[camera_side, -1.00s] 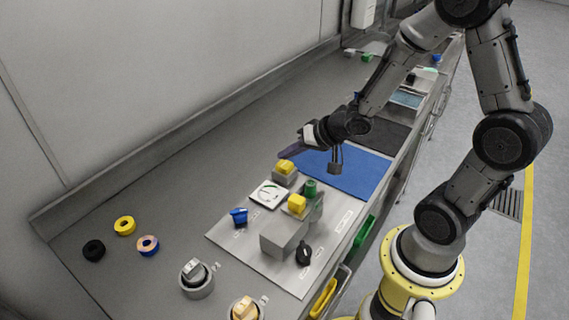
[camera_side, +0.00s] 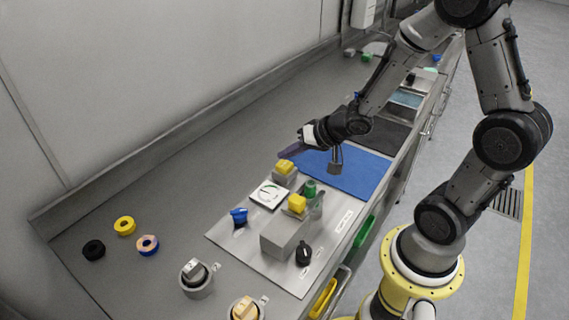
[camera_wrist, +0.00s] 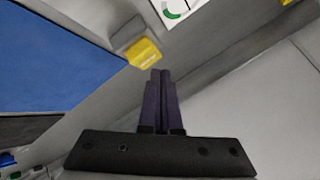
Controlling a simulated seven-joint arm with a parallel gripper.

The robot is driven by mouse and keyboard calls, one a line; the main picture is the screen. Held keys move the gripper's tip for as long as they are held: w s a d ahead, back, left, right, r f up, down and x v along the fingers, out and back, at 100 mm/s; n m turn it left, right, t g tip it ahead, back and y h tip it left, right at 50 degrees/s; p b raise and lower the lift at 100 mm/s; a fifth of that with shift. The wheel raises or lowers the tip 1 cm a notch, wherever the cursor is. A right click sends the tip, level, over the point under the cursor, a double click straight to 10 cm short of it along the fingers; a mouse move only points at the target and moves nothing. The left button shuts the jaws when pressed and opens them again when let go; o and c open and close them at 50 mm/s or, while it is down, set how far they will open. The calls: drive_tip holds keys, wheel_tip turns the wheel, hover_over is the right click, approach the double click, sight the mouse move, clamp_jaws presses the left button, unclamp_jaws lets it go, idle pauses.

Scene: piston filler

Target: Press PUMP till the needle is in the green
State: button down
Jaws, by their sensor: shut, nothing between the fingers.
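The panel (camera_side: 228,243) lies on the bench. Its white gauge (camera_side: 269,194) has a green arc, which also shows in part at the top of the wrist view (camera_wrist: 172,14); I cannot read the needle. A yellow button on a grey block (camera_side: 285,167) stands behind the gauge, by the blue mat. A second yellow button (camera_side: 297,203) stands nearer the front. The labels are too small to tell which is PUMP. My gripper (camera_side: 299,149) is shut and empty, above and behind the rear yellow button. In the wrist view its fingertips (camera_wrist: 161,72) appear just below a yellow button (camera_wrist: 143,52), apparently apart from it.
The panel also holds a green knob (camera_side: 310,188), a blue knob (camera_side: 239,215), a grey box (camera_side: 285,237) and a black knob (camera_side: 304,254). The blue mat (camera_side: 358,174) lies to the right. Several rings, including a yellow one (camera_side: 125,226), lie at the left.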

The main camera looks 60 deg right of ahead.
sight(288, 166)
drive_tip(key=shift+f, duration=0.1)
drive_tip(key=shift+f, duration=0.35)
drive_tip(key=shift+f, duration=0.85)
idle(1.2)
drive_tip(key=shift+r, duration=1.25)
drive_tip(key=shift+r, duration=2.5)
drive_tip(key=shift+a, duration=0.1)
